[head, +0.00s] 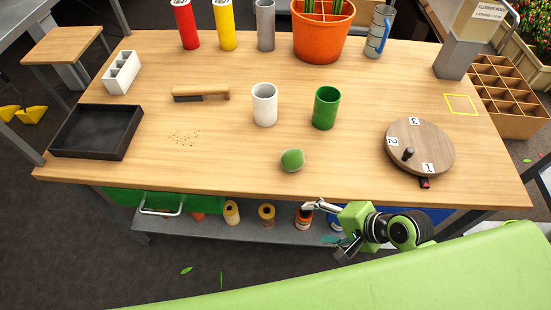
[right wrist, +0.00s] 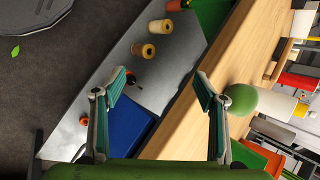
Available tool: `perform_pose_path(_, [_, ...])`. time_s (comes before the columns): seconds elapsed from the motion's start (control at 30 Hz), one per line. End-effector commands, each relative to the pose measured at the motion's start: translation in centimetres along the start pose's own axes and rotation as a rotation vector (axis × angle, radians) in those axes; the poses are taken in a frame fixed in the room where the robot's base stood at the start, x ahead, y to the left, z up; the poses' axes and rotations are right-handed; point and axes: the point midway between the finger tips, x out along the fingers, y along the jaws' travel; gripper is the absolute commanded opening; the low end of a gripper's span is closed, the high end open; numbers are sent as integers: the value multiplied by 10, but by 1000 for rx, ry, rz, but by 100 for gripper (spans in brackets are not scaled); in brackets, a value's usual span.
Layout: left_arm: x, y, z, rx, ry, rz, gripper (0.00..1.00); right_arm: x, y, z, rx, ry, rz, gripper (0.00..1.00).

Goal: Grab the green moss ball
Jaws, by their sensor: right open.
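The green moss ball (head: 292,160) sits on the wooden table near its front edge, in front of the white cup and the green cup. In the right wrist view the moss ball (right wrist: 241,99) is right of centre, beyond the right fingertip. My right gripper (head: 323,223) is at the table's front edge, to the right of the ball and nearer to me. In the right wrist view its two fingers (right wrist: 160,85) are spread wide with nothing between them. My left gripper is in neither view.
A white cup (head: 264,104) and a green cup (head: 326,107) stand behind the ball. A round numbered wooden disc (head: 433,146) lies to the right. A brush (head: 202,93) and a black tray (head: 62,152) are left. Below is a shelf (head: 285,231) with spools. Tabletop around the ball is clear.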

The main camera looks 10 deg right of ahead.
Motion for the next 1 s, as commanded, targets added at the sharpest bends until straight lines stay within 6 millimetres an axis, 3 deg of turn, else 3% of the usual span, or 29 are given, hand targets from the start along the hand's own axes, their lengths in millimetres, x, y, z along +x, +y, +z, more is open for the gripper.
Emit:
perform_pose_path(0.27, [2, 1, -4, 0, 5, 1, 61, -17, -37, -16, 486, -94, -158, 66])
perform_pose_path(0.5, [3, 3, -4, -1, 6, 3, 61, -47, -82, -52, 1084, -264, -325, 66])
perform_pose_path(0.6, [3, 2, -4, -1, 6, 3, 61, -57, -93, -64, 1242, -324, -363, 66])
perform_pose_path(0.77, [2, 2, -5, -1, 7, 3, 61, -59, -104, -70, 1338, -366, -386, 66])
perform_pose_path(1.0, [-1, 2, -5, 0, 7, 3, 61, -20, -127, -68, 1340, -369, -388, 66])
